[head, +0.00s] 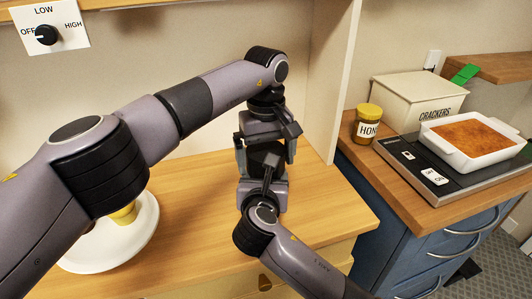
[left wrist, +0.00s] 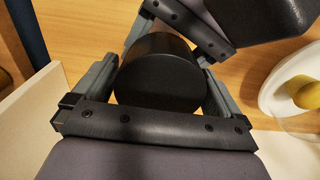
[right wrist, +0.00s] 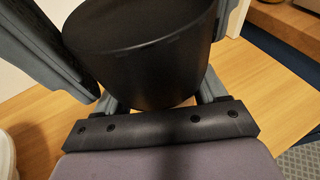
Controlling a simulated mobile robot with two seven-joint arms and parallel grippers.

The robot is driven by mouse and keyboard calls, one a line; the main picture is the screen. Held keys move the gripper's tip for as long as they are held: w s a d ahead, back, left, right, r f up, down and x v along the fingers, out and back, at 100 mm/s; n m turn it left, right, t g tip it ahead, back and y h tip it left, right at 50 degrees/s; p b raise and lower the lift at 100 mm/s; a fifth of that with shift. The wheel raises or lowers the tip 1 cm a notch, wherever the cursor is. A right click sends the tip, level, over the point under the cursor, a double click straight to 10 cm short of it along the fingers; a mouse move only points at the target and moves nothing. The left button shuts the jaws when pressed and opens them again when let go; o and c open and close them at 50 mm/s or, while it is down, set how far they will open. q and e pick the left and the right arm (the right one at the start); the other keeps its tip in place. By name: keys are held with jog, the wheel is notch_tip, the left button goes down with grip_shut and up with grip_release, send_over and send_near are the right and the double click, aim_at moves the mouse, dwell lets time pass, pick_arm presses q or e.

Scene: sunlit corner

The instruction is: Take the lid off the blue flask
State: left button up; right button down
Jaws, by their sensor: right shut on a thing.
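A black cylinder, the flask's lid (head: 266,157), stands upright between my two grippers in the head view. Its round top fills the middle of the left wrist view (left wrist: 158,80) and its side shows large in the right wrist view (right wrist: 145,60). No blue part of the flask shows; its body is hidden below the lid and behind the grippers. My left gripper (head: 266,150) comes down from above, its fingers open on either side of the lid. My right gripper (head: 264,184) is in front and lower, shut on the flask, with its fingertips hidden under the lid.
A white plate (head: 145,240) with a yellow thing (head: 125,214) lies left, partly behind my left arm. A pale upright panel (head: 340,75) stands right of the grippers. Beyond it are a honey jar (head: 367,124), a cracker box (head: 415,100) and a baking dish (head: 438,148).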

pick_arm(q)
jog(key=c, duration=0.8)
jog(key=shift+n, duration=1.7)
jog(key=o, duration=0.9)
jog(key=shift+o, duration=0.2)
